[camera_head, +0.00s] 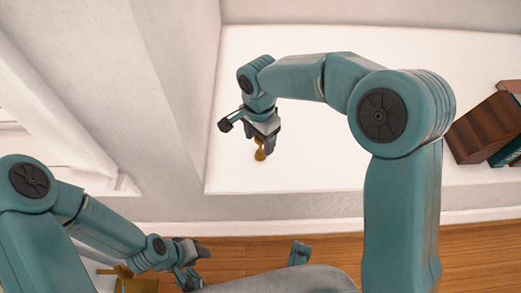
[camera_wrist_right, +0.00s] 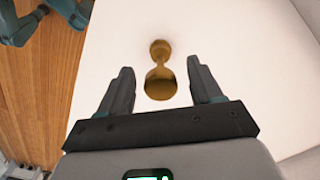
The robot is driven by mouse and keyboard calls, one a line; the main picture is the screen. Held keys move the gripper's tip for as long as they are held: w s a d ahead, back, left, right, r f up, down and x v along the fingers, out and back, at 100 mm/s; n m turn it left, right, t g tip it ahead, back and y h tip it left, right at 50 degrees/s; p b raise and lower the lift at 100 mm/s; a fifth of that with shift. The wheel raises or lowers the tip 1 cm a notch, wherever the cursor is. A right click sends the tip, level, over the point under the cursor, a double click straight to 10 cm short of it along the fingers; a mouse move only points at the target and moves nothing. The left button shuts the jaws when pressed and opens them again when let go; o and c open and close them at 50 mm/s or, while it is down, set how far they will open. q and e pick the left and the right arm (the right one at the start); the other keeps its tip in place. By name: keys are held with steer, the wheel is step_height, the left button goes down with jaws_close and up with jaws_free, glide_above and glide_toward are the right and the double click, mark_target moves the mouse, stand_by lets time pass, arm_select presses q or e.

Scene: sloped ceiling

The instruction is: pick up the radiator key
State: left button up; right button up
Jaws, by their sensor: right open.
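The brass-coloured radiator key (camera_head: 260,154) lies on a white ledge, below my right gripper (camera_head: 264,137) in the head view. In the right wrist view the key (camera_wrist_right: 160,83) has a wide rounded end nearer me, a narrow waist and a smaller round end farther off. My right gripper (camera_wrist_right: 159,70) is open, with one finger on either side of the key in that view. No contact shows, and the height gap is hard to judge. My left gripper (camera_head: 198,265) is low at the bottom left, away from the key; its jaw opening is unclear.
The white ledge (camera_head: 320,165) is bare around the key. Dark brown books or blocks (camera_head: 486,128) stand at its right end. A pale wall (camera_head: 185,90) borders it on the left. Wooden floor (camera_head: 455,250) lies below its front edge. Yellowish items (camera_head: 140,285) show at bottom left.

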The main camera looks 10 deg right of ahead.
steer(key=shift+r, duration=0.1)
jaws_close()
arm_select(q)
steer(key=shift+r, duration=0.1)
step_height(320, 180, up, 8)
steer(key=s+d+p, duration=0.1)
steer(key=p, duration=0.7)
steer(key=shift+f+m, duration=0.25)
steer(key=shift+m, duration=0.05)
arm_select(e)
step_height(320, 180, up, 20)
